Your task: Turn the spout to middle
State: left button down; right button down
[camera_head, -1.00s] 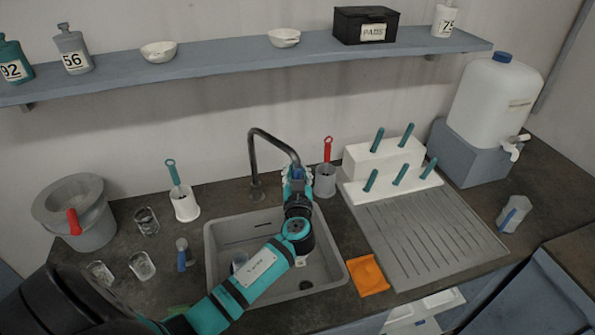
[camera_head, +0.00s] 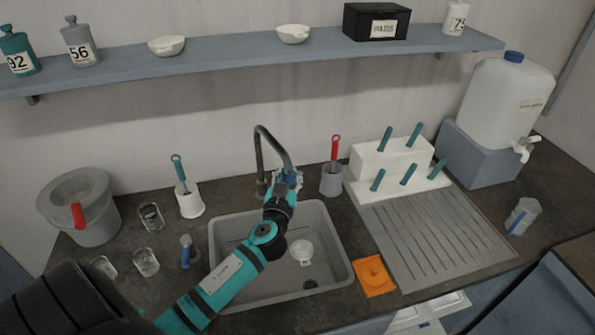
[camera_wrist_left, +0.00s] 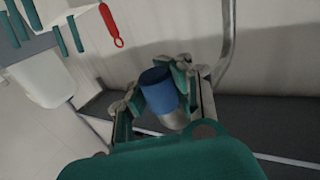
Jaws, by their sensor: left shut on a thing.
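The dark gooseneck spout (camera_head: 259,148) rises from the counter behind the grey sink (camera_head: 330,222). It arches forward and to the right, and its end meets my left gripper (camera_head: 287,178), over the sink's back edge. In the left wrist view my left gripper (camera_wrist_left: 162,98) is shut around a blue-topped grey cylinder (camera_wrist_left: 160,92), which appears to be the spout's end piece. The fingers and palm hide its lower part. A grey tube of the tap (camera_wrist_left: 228,45) shows at the right there. My right gripper is not in view.
A grey holder (camera_head: 331,180) with a red-handled tool stands close right of my gripper; a white holder (camera_head: 190,202) stands left. A white pegged rack (camera_head: 392,160) is farther right. A small white vessel (camera_head: 301,251) lies in the sink. A shelf (camera_head: 240,62) runs above.

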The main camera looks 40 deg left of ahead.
pick_arm(q)
jog(key=shift+s+a+f+m+t+h, duration=0.15)
jog(key=shift+s+a+m+h, duration=0.25)
jog(key=shift+s+h, duration=0.35)
jog(key=shift+s+a+f+m+t+h, duration=0.2)
jog(key=shift+s+a+m+h, duration=0.3)
jog(key=shift+s, duration=0.5)
jog(key=shift+s+a+f+m+t+h, duration=0.15)
jog(key=shift+s+a+m+h, duration=0.15)
jog(key=shift+s+h, duration=0.5)
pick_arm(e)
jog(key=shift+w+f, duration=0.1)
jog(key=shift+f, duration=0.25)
pick_arm(q)
jog(key=shift+s, duration=0.15)
jog(key=c, duration=1.8)
grip_release()
jog(key=o, duration=0.7)
jog(key=shift+s+d+r+y, duration=0.25)
jog(key=shift+s+d+r, duration=0.1)
jog(key=shift+r, duration=0.1)
jog(key=shift+o, duration=0.3)
jog(key=shift+w+a, duration=0.2)
jog(key=shift+a, duration=0.1)
jog(key=v, duration=1.2)
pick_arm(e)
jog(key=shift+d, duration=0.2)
pick_arm(q)
jog(key=shift+f, duration=0.15)
